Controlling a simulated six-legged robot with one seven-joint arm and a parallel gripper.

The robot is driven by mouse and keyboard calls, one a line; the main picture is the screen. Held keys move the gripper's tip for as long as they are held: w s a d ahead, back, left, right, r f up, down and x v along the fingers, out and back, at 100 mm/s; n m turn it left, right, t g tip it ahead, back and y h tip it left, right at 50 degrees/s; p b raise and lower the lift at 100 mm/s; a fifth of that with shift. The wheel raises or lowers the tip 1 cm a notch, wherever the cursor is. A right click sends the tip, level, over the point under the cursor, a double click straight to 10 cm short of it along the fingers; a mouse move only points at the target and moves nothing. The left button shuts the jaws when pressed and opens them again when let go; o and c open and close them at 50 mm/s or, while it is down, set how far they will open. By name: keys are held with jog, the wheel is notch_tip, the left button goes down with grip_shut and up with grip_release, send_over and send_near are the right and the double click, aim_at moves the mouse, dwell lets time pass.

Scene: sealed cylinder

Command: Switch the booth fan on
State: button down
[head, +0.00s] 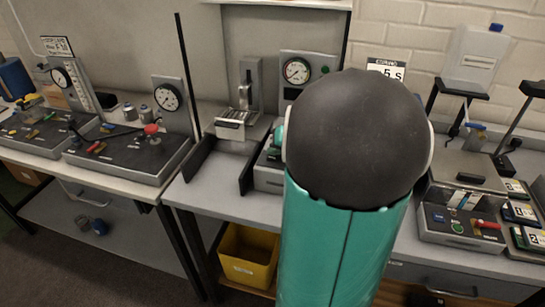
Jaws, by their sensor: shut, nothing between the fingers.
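My own green arm with a black rounded joint fills the middle of the head view and hides part of the bench behind it. My gripper is not in view. A grey booth-like bay (268,40) with dark posts stands behind the arm. In it are a metal fixture (246,98) and a grey panel with a round gauge (297,70) and a small green button (324,69). A grey box below the panel is mostly hidden by my arm. I cannot make out a fan, or tell which control is its switch.
Left, a bench carries dark boards (128,152) with gauges and small levers. Right, a control box (460,226) has buttons and a red handle, beside numbered blocks. A clear bottle (476,60) stands on a raised stand. A yellow bin (248,255) sits under the bench.

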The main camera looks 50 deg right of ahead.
jog(key=shift+f, duration=0.3)
jog(key=shift+r, duration=0.15)
dwell(0.3)
jog(key=shift+r, duration=0.75)
notch_tip(320, 180, up, 6)
dwell(0.5)
dwell(1.0)
